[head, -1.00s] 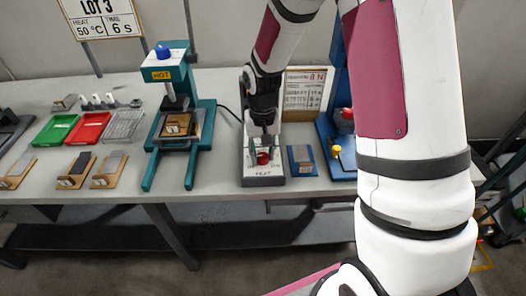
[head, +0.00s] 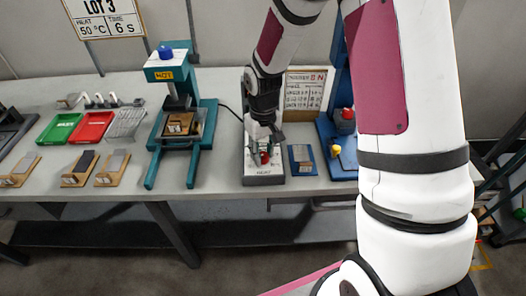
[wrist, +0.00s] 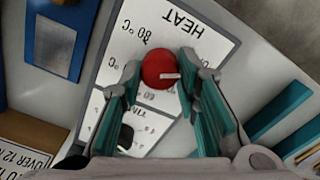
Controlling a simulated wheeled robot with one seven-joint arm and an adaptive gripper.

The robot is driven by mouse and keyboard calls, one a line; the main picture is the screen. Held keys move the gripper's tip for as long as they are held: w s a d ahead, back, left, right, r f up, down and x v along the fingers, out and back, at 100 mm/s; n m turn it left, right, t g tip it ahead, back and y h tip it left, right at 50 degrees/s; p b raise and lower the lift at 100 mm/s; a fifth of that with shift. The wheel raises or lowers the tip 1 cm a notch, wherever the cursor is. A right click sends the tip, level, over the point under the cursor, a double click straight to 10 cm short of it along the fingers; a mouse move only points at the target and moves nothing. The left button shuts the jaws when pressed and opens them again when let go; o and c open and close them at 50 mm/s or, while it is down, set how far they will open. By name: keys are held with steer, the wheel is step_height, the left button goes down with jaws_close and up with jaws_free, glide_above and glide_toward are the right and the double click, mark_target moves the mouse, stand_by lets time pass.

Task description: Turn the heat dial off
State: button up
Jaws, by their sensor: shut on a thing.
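The heat dial (wrist: 158,68) is a round red knob with a white pointer line, on a white panel (wrist: 185,30) lettered HEAT with temperature marks. In the wrist view the pointer line points right and the lettering is upside down. The smaller marks near the fingers are partly hidden. My gripper (wrist: 159,74) is shut on the dial, with one finger on each side. In the head view my gripper (head: 264,152) reaches down to the control box (head: 264,180) and partly covers the red dial.
A teal heat press (head: 198,141) with a HOT sign stands left of the control box. A blue plate (head: 302,158) lies close on the right, beside a blue device (head: 339,166). Green (head: 58,128) and red (head: 94,127) trays are farther left. A lot sign (head: 105,18) reads 50 °C, 6 s.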

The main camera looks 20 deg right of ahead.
mark_target(263, 154)
steer(key=o, duration=1.2)
steer(key=shift+c, duration=0.2)
step_height(263, 154, up, 12)
steer(key=s+r+m+t, duration=0.1)
steer(key=s+r+t, duration=0.1)
steer(key=s+r, duration=0.95)
steer(key=s+r+m+t, duration=0.1)
steer(key=s+r+t, duration=0.1)
steer(key=s, duration=1.1)
steer(key=shift+v, duration=0.85)
